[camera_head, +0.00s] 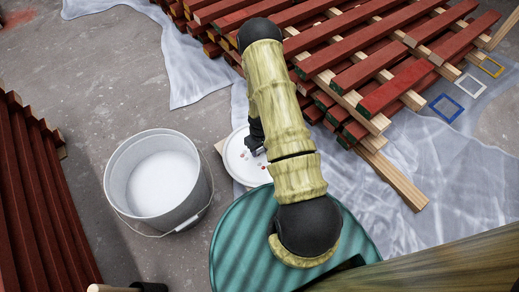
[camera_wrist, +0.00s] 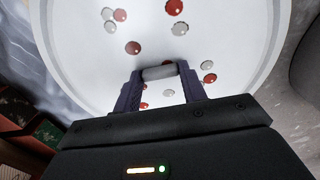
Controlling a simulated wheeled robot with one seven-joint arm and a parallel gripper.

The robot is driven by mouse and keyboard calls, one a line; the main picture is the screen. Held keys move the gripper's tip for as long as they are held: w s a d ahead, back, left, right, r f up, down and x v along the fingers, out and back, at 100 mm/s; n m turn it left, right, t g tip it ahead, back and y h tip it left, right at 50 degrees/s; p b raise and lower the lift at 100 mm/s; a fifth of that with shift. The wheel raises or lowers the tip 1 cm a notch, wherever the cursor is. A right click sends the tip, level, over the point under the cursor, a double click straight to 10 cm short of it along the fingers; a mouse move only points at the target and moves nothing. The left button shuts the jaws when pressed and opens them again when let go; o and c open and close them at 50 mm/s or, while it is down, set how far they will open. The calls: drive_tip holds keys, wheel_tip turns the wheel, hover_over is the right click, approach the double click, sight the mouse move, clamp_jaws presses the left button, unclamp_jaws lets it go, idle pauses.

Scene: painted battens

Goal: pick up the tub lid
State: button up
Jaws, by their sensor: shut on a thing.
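The tub lid (camera_head: 236,164) is a white round disc spotted with red and grey paint drops. It lies right of the white tub, partly hidden by my arm and the teal drum's top. In the wrist view the lid (camera_wrist: 85,62) fills most of the upper picture. My gripper (camera_wrist: 160,78) is shut on a short grey grip piece at the lid's middle, with one dark finger on each side. My gripper also shows in the head view (camera_head: 254,148), over the lid's right part. I cannot tell whether the lid is clear of what lies under it.
An open white tub (camera_head: 199,205) of white paint stands left of the lid. A teal drum top (camera_head: 228,245) is close in front. Red battens (camera_head: 345,35) are stacked at the back right, over plastic sheeting (camera_head: 440,170). More red battens (camera_head: 35,200) stand at left.

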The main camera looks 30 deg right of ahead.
wheel_tip(320, 180, up, 9)
drive_tip(key=p, duration=0.5)
drive_tip(key=shift+r+p, duration=0.15)
drive_tip(key=shift+p, duration=0.15)
drive_tip(key=shift+d, duration=0.1)
wheel_tip(320, 180, up, 18)
drive_tip(key=m+p, duration=0.1)
drive_tip(key=p, duration=0.8)
hover_over(260, 150)
drive_tip(key=w+a, duration=0.4)
drive_tip(key=w, duration=0.1)
drive_tip(key=a+r+p, duration=0.2)
drive_tip(key=r+p, duration=0.1)
drive_tip(key=r, duration=0.4)
drive_tip(key=w+a+r+m+p, duration=0.1)
drive_tip(key=a+r+p, duration=0.2)
drive_tip(key=r, duration=0.5)
drive_tip(key=shift+a+r, duration=0.15)
drive_tip(key=shift+r, duration=0.1)
drive_tip(key=shift+w, duration=0.2)
